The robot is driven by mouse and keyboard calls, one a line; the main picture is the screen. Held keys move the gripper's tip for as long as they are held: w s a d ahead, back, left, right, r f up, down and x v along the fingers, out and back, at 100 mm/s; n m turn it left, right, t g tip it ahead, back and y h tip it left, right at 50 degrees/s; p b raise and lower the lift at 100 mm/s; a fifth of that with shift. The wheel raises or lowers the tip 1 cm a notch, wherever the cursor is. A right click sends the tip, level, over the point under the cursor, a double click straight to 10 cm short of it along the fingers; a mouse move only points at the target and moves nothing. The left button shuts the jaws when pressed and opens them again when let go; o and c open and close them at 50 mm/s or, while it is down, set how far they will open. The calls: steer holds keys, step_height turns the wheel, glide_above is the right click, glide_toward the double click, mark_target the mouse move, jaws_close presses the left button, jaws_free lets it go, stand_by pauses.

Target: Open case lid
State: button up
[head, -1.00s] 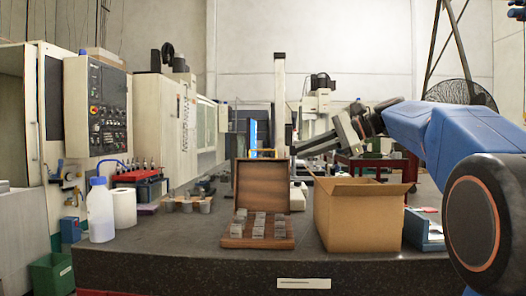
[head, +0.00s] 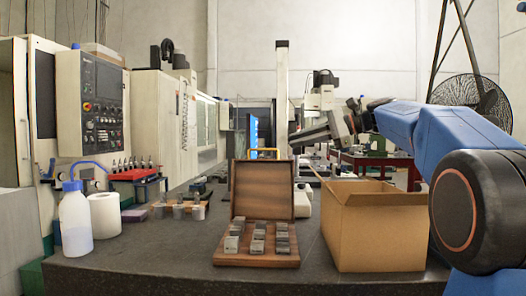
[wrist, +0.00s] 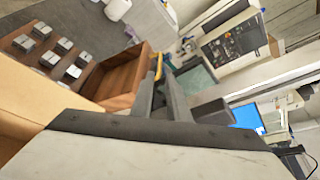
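A wooden case (head: 258,258) stands on the dark table with its lid (head: 262,190) raised about upright. Several small grey metal blocks (head: 257,241) sit in rows in its base. A yellow handle (head: 264,151) shows at the lid's top edge. My gripper (head: 291,141) is up to the right of the handle, near the lid's top. In the wrist view, my gripper's two dark fingers (wrist: 158,72) stand apart, with the yellow handle (wrist: 158,66) at their tips. Whether they touch it is hard to tell. The lid's inside (wrist: 119,76) shows left of them.
An open cardboard box (head: 374,232) stands close right of the case, under my arm. A white bottle (head: 75,222), a paper roll (head: 105,215) and small grey cups (head: 186,211) are at the left. The table front left of the case is clear.

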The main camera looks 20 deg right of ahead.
mark_target(263, 150)
steer(key=x, duration=1.2)
steer(key=shift+w+a, duration=0.1)
steer(key=shift+a, duration=0.2)
jaws_close()
stand_by(1.0)
steer(key=shift+n, duration=0.4)
steer(key=s, duration=0.1)
steer(key=s+a, duration=0.1)
steer(key=s, duration=0.1)
steer(key=s+r, duration=0.1)
steer(key=shift+s+a, duration=0.15)
steer(key=shift+s, duration=0.05)
